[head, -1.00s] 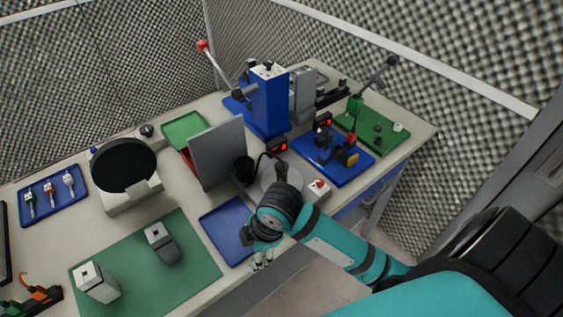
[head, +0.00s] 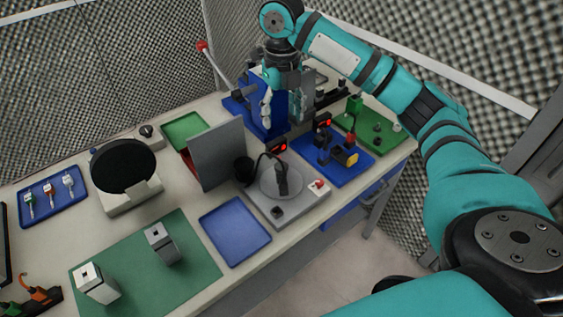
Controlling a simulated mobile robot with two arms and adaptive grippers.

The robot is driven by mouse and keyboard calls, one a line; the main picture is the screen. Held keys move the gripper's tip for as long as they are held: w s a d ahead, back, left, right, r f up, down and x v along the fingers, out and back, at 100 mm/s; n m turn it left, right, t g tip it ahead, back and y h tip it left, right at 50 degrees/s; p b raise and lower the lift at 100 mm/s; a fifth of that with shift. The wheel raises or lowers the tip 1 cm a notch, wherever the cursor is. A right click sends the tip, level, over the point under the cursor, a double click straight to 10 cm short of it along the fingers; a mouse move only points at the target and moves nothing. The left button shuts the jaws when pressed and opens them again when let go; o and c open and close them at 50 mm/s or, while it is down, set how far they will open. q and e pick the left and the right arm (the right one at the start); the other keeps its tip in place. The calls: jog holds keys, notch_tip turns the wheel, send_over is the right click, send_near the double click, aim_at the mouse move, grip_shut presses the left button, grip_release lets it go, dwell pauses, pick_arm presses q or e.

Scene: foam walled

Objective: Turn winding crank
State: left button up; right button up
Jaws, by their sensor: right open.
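My right gripper (head: 281,112) points down in front of the blue column press (head: 246,112), above the back of the bench. Its fingers are apart with nothing visible between them. Which part is the winding crank is unclear. A blue plate (head: 328,170) with a black and yellow mechanism is to the right, below the gripper in the picture. The press lever has a red knob (head: 202,46). My left gripper is out of view.
A grey upright panel (head: 217,157) stands mid-bench, left of a grey station with a round disc (head: 268,182). An empty blue tray (head: 235,232) lies at the front. A green mat (head: 130,275) holds two small blocks. A round black dish (head: 122,163) is at left.

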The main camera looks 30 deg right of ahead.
aim_at(281, 165)
notch_tip(281, 165, down, 17)
jog(key=p, duration=0.2)
jog(key=shift+r+p, duration=0.1)
jog(key=shift+p, duration=0.3)
jog(key=c, duration=1.2)
jog(key=shift+o, duration=0.2)
jog(key=shift+r, duration=0.1)
